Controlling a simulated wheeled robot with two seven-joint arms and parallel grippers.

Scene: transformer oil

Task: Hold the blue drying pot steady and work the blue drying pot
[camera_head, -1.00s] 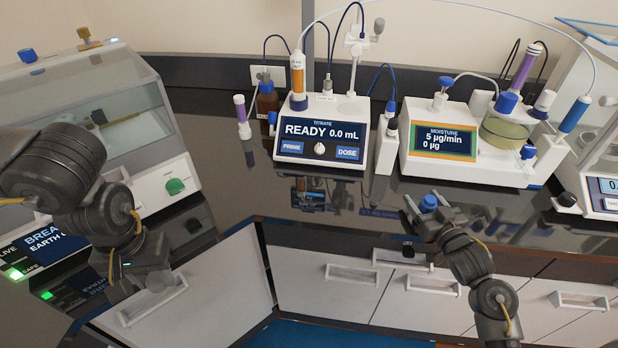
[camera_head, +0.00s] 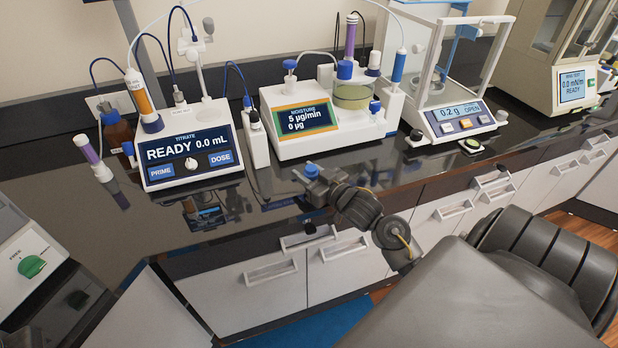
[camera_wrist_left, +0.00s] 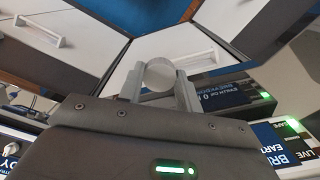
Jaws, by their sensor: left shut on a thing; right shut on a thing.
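My right gripper (camera_head: 314,180) is in front of the moisture unit, above the front part of the dark bench. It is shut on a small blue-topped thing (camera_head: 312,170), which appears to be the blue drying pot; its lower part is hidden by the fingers. My left gripper (camera_wrist_left: 158,88) shows only in the left wrist view. It is shut on a pale, round, whitish piece (camera_wrist_left: 160,72) between its two grey fingers; I cannot tell what piece this is. The two grippers are apart.
The titrator (camera_head: 190,150) reads READY 0.0 mL. The moisture unit (camera_head: 290,140) reads 5 µg/min, 0 µg. An open balance (camera_head: 462,125) reads 0.2 g, with a small dark dish (camera_head: 472,145) before it. A brown bottle (camera_head: 117,135) stands at the left. Bench between titrator and front edge is mostly clear.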

